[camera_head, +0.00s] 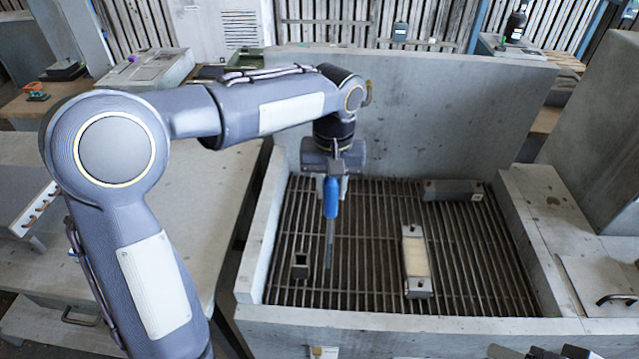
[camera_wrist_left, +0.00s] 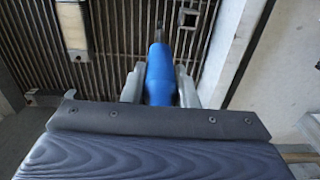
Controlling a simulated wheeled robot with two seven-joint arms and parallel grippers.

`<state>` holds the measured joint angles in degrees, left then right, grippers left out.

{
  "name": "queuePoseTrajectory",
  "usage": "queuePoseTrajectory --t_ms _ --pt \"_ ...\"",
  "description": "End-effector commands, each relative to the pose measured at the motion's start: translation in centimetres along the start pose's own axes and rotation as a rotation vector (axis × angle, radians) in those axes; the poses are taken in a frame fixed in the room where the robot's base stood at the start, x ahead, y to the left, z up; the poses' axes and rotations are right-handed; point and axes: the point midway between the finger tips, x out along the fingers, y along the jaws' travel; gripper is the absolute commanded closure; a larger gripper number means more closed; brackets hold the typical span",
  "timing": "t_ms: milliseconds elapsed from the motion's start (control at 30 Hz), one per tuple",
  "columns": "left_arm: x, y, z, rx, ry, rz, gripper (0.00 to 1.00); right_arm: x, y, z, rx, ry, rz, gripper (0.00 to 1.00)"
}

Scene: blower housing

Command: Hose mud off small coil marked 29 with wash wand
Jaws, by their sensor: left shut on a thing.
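My left gripper (camera_head: 332,178) is shut on the blue handle of the wash wand (camera_head: 331,200), over the grate of the wash bay. The wand's thin grey tube points down toward the grate. In the left wrist view the blue handle (camera_wrist_left: 160,75) sits between the two fingers (camera_wrist_left: 160,88). A small dark block with a square opening (camera_head: 300,266), perhaps the small coil, lies on the grate left of the wand tip. It also shows in the left wrist view (camera_wrist_left: 189,19). No number is readable on it. My right gripper is not in view.
A longer block with a pale tan face (camera_head: 416,262) lies on the grate (camera_head: 370,290), right of the wand. A grey block (camera_head: 452,190) lies at the back right. Concrete walls (camera_head: 420,95) enclose the bay. Grate between the blocks is clear.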

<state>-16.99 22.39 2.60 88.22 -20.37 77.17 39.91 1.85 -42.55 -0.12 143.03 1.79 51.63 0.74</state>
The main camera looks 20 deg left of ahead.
Motion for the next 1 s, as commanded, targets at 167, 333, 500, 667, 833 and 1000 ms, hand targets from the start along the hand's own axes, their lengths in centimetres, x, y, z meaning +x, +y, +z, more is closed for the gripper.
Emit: queuePoseTrajectory --t_ms 167,333,500,667,833,1000 --pt "-0.2 1.4 -0.4 0.002 0.000 0.000 1.00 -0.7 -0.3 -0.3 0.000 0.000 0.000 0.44" --pt "-0.2 2.8 -0.8 0.002 0.000 0.000 1.00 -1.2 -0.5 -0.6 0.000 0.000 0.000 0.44" --pt "-0.2 4.1 -1.1 0.002 0.000 0.000 1.00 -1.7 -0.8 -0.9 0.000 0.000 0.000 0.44" --pt "-0.2 5.3 -1.5 0.001 0.000 0.000 1.00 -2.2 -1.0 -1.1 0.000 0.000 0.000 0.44" --pt "-0.2 6.6 -1.9 0.002 -0.001 -0.001 1.00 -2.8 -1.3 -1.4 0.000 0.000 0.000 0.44" --pt "-0.2 7.9 -2.2 0.001 0.000 0.000 1.00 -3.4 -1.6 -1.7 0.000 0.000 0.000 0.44"
